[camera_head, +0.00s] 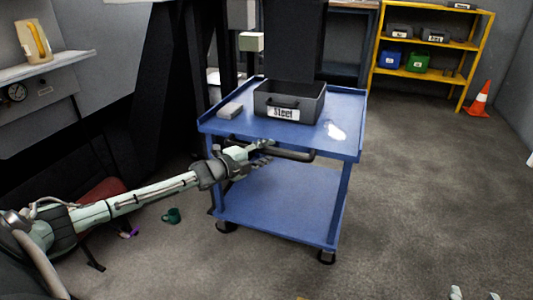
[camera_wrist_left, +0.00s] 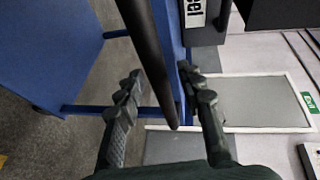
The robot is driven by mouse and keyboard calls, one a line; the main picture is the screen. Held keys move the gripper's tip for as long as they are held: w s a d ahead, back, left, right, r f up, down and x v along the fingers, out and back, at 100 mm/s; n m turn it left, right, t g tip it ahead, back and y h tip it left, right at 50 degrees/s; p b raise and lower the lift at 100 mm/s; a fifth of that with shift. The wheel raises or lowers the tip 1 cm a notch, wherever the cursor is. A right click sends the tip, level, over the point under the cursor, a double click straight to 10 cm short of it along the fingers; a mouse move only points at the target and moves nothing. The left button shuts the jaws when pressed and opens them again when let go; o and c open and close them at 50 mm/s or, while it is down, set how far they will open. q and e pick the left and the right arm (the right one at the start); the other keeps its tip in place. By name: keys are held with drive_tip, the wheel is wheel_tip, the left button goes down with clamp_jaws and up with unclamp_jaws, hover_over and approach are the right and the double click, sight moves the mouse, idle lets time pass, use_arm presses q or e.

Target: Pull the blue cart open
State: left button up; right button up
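The blue cart (camera_head: 280,192) stands in the middle of the head view, with two shelves and black casters. Its dark handle bar (camera_head: 290,154) runs along the near side below the top shelf. My left gripper (camera_head: 264,153) is at the left part of this handle. In the left wrist view the handle (camera_wrist_left: 152,60) passes between the two open fingers of the left gripper (camera_wrist_left: 160,78), with a gap on each side. Two pale tips at the bottom right of the head view look like my right gripper (camera_head: 475,295), fingers apart and empty; the rest is cut off.
A dark bin labelled Steel (camera_head: 289,101) and a grey block (camera_head: 230,110) stand on the cart top. A green mug (camera_head: 172,215) lies on the floor left of the cart. A yellow shelf (camera_head: 424,46) and an orange cone (camera_head: 480,99) stand back right. Floor right of the cart is clear.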

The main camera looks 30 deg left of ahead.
use_arm(q)
drive_tip(key=shift+w, duration=0.15)
drive_tip(key=shift+c, duration=0.2)
clamp_jaws()
